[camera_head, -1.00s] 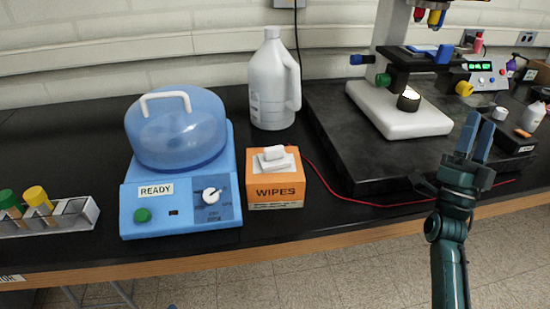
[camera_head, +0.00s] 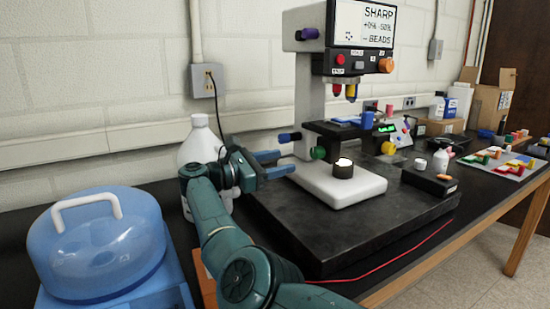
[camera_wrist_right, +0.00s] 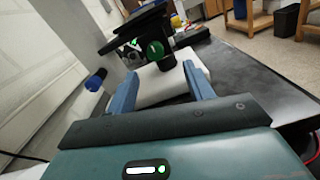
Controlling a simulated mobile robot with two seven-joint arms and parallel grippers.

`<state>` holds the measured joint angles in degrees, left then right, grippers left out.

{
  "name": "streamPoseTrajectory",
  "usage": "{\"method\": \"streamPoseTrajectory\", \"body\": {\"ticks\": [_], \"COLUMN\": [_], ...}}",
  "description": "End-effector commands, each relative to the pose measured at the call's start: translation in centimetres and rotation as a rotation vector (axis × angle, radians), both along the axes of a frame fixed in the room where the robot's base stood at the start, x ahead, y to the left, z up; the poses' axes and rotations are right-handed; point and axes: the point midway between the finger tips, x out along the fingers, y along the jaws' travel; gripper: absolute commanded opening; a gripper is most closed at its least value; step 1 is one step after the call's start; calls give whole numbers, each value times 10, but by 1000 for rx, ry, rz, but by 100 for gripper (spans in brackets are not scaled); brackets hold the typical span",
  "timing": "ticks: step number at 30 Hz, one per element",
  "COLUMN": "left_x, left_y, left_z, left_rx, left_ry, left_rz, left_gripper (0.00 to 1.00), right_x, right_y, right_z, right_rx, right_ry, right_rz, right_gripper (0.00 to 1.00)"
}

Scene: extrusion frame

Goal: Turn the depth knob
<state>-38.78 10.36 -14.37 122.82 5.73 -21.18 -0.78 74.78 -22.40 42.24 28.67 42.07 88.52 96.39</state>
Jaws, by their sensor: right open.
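The microscope (camera_head: 310,85) has several coloured knobs, and I cannot read which is marked depth. A green knob (camera_head: 318,153) and a blue knob (camera_head: 290,137) sit low by its stage. A yellow knob (camera_head: 388,148) is right of the stage, an orange knob (camera_head: 386,65) on the upper head, a purple knob (camera_head: 307,33) at upper left. My right gripper (camera_head: 280,163) is open and empty, left of the green knob and apart from it. In the right wrist view the green knob (camera_wrist_right: 155,50) shows beyond the fingers, the blue knob (camera_wrist_right: 96,80) to their left. My left gripper is out of view.
The microscope stands on a black slab (camera_head: 330,235). A white jug (camera_head: 197,150) is behind my right arm, and a blue domed centrifuge (camera_head: 100,245) stands at left. A red cable (camera_head: 400,255) runs along the slab's front. A small black box (camera_head: 430,180) sits right of the base.

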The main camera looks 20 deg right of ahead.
Motion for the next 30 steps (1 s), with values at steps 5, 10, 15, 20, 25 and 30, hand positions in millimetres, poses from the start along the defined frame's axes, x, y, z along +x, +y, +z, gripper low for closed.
{"method": "streamPoseTrajectory", "body": {"ticks": [5,10,15,20,25,30], "left_x": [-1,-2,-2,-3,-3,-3], "left_y": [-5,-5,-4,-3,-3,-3], "left_z": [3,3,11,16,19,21], "left_rx": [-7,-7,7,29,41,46], "left_ry": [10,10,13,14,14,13], "left_rz": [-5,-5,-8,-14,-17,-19], "left_gripper": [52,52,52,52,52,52], "right_x": [2,3,6,9,11,12], "right_y": [13,-8,-45,-78,-102,-114], "right_z": [-1,-2,1,1,0,-1], "right_rx": [30,31,27,26,24,25], "right_ry": [12,12,16,15,16,14], "right_rz": [18,16,14,16,16,18], "right_gripper": [52,52,52,52,52,52]}}
